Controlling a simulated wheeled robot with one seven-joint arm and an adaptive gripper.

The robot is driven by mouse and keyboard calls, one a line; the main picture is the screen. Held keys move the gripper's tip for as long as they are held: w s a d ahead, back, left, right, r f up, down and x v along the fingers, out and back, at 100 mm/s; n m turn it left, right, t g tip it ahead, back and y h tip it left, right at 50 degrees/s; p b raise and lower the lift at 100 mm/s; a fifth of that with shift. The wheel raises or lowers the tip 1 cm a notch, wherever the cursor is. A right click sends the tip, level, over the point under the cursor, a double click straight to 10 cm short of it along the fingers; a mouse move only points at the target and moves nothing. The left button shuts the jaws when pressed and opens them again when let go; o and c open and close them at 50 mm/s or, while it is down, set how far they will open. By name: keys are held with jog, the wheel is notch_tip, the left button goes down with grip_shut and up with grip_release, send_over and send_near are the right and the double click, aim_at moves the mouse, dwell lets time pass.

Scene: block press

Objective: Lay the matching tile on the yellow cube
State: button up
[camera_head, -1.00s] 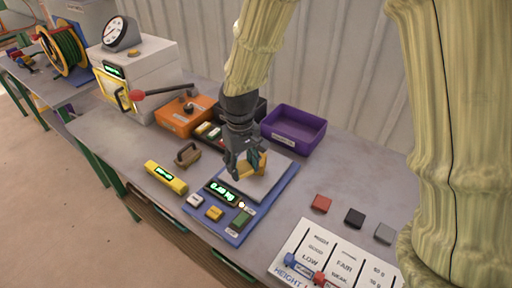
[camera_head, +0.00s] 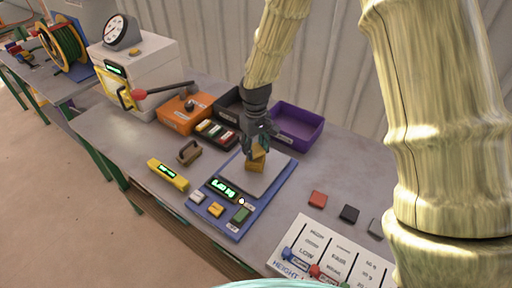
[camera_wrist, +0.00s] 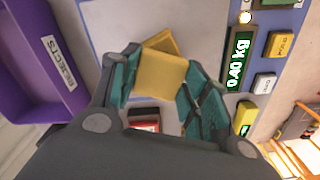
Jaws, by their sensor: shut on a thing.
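My gripper (camera_head: 258,143) is over the pale weighing plate of the blue scale (camera_head: 233,229). In the wrist view its teal-padded fingers (camera_wrist: 154,88) are shut on a yellow square piece (camera_wrist: 160,75), which looks like the tile. A second, darker yellow piece (camera_wrist: 162,47), seemingly the yellow cube, shows partly behind it. In the head view the cube (camera_head: 254,166) sits on the plate just under the fingertips. I cannot tell whether the held piece touches it. The scale's display (camera_wrist: 237,62) reads 0.40 kg in the wrist view.
A purple bin (camera_head: 296,124) stands behind the scale. An orange box (camera_head: 182,113) and a rack of coloured pieces (camera_head: 216,133) are to the left. Red (camera_head: 318,199), black (camera_head: 349,213) and grey (camera_head: 375,227) pieces lie right, behind a chart board (camera_head: 318,250). A yellow bar-shaped device (camera_head: 168,175) lies front left.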

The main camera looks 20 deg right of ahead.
aim_at(256, 149)
jog(key=shift+f, duration=0.7)
jog(key=shift+f, duration=0.2)
jog(key=o, duration=1)
jog(key=shift+w+r, duration=0.1)
jog(key=shift+r, duration=0.2)
notch_tip(256, 149, up, 12)
jog(key=b, duration=0.3)
jog(key=shift+b, duration=0.3)
